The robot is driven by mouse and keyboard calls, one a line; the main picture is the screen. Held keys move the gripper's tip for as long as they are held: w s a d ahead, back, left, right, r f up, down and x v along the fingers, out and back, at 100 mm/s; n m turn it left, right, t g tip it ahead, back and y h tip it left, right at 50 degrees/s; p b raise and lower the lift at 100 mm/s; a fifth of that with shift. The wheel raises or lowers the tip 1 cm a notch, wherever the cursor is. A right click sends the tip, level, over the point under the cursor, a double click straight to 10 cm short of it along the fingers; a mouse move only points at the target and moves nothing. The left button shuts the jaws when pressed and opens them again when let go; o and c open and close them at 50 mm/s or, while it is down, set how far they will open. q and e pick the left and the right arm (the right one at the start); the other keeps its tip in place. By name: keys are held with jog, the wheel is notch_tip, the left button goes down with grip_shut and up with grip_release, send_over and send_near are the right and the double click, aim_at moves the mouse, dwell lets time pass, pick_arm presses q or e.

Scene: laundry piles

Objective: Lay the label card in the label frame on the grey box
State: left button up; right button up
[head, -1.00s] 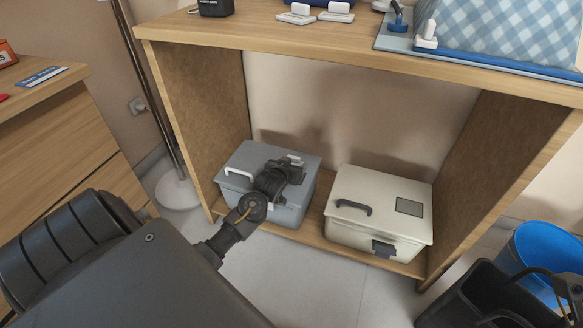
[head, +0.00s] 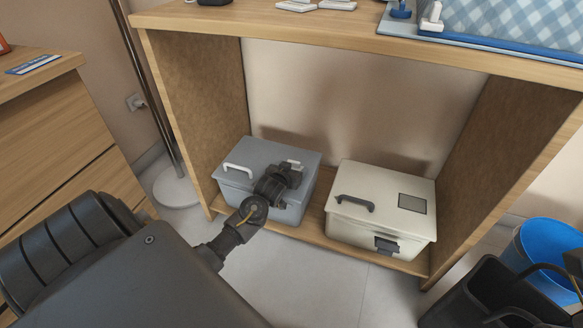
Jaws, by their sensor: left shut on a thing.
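The grey box (head: 262,155) stands on the lower shelf at the left, lid closed, with a white handle (head: 238,170). My left gripper (head: 292,173) is over the right part of its lid and is shut. A small white edge (head: 294,163) shows at its fingers and looks like part of the label card; the rest is hidden. The label frame on the grey box is not visible, as my gripper and wrist cover that part of the lid. I cannot tell whether the card touches the lid.
A cream box (head: 370,185) with a dark handle and a dark rectangle on its lid stands to the right. The wooden shelf top (head: 330,38) overhangs both boxes. A lamp pole rises at the left.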

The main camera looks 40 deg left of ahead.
pick_arm(q)
jog(key=o, duration=1)
